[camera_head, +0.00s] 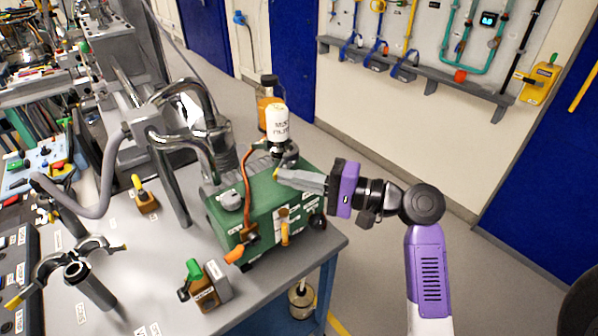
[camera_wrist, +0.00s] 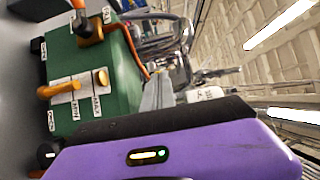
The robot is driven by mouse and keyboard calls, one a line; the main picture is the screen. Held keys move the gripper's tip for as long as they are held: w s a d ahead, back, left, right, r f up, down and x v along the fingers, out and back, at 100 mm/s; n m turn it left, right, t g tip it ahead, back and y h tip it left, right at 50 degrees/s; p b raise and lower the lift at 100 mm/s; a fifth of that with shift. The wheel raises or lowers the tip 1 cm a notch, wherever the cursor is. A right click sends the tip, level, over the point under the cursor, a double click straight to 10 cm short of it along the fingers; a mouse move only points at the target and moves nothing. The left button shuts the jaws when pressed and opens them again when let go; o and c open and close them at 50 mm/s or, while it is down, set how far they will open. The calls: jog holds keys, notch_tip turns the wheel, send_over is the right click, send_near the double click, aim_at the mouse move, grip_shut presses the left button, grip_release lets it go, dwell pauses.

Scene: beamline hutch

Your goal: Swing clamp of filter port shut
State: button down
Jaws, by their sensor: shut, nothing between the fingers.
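The white mist filter bottle (camera_head: 277,124) stands upright on a port at the back of the green pump box (camera_head: 262,215). A dark metal clamp (camera_head: 287,152) shows around the port below the bottle; I cannot tell whether it is fully closed. A small yellow tip shows beside my fingertips. My gripper (camera_head: 282,177) is shut and empty, just in front of the filter port and at about its height; contact is unclear. In the wrist view my grey fingers (camera_wrist: 158,96) point past the green box (camera_wrist: 120,75) toward the port. The white bottle (camera_wrist: 205,93) is mostly hidden there.
A stub with an open, yellow-tipped clamp (camera_head: 75,268) stands at the table's left. Bent metal pipes (camera_head: 180,140) rise left of the pump box. A small block with a green knob (camera_head: 203,285) sits in front. Floor right of the table is clear.

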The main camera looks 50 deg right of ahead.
jog(key=w+a+m+h+p, duration=0.1)
jog(key=w+m+h+p, duration=0.1)
jog(key=h, duration=0.1)
jog(key=shift+a+r+t+h, duration=0.2)
jog(key=shift+a+t+h, duration=0.1)
jog(key=shift+a+t, duration=0.1)
jog(key=shift+w+a+m+h+p, duration=0.25)
jog(key=shift+w+m+h+p, duration=0.45)
jog(key=shift+m+h+p, duration=0.3)
jog(key=shift+w+f+h+p, duration=0.15)
jog(key=shift+w+h+p, duration=0.2)
jog(key=shift+w, duration=1.05)
jog(key=shift+w+a, duration=0.1)
jog(key=shift+s+f, duration=0.1)
jog(key=shift+s, duration=0.35)
jog(key=s+b, duration=0.2)
jog(key=s, duration=0.4)
jog(key=shift+s+a, duration=0.1)
jog(key=shift+s, duration=0.45)
